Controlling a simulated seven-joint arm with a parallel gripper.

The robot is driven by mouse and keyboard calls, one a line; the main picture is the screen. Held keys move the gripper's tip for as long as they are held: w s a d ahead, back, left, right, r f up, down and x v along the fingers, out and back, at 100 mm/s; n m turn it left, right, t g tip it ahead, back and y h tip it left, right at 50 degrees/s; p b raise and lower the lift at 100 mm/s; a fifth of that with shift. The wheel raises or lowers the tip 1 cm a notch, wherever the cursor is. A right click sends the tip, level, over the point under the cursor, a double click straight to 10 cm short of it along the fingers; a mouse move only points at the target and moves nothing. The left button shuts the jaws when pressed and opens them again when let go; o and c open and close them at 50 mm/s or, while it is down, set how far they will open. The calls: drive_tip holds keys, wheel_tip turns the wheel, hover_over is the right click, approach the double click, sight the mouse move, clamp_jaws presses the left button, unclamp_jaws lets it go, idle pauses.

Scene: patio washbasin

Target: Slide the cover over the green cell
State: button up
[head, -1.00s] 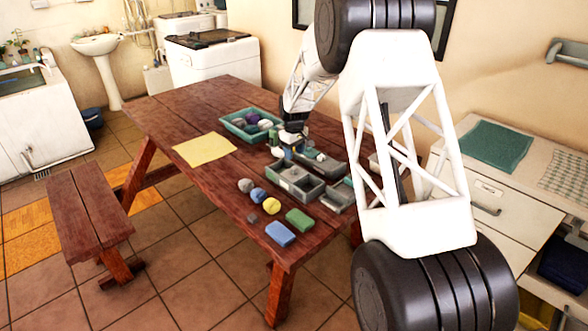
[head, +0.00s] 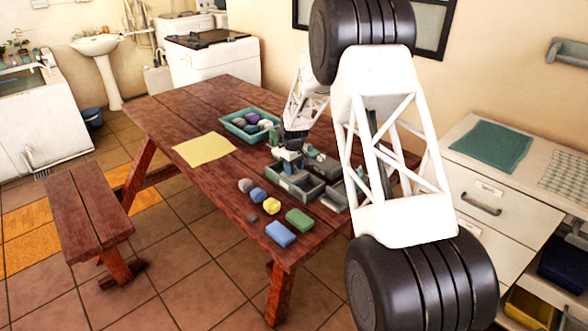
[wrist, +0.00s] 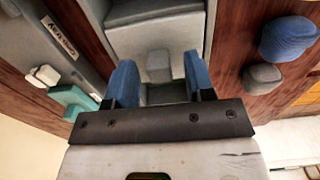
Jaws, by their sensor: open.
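A grey compartment tray (head: 318,192) sits on the wooden table under my gripper (head: 288,162). In the wrist view, a grey panel with a raised block-like knob (wrist: 158,66), which looks like the cover, lies just ahead of my fingertips. My gripper (wrist: 160,84) is open, its two blue fingers apart on either side of a grey surface near the knob. I cannot tell whether the fingers touch anything. A green cell is not clearly visible in either view; my gripper hides part of the tray.
Loose lumps, including a yellow one (head: 271,206), a blue block (head: 280,234) and a green block (head: 299,219), lie at the table's near end. A teal tray (head: 226,124) of balls and a yellow cloth (head: 204,149) lie behind. A labelled grey tray (wrist: 62,38) is beside my gripper.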

drive_tip(key=shift+f, duration=0.3)
drive_tip(key=shift+c, duration=0.3)
clamp_jaws()
drive_tip(key=shift+w+a+r, duration=0.1)
drive_tip(key=shift+w+a, duration=2.85)
drive_tip(key=shift+o, duration=0.3)
unclamp_jaws()
drive_tip(key=shift+r, duration=0.1)
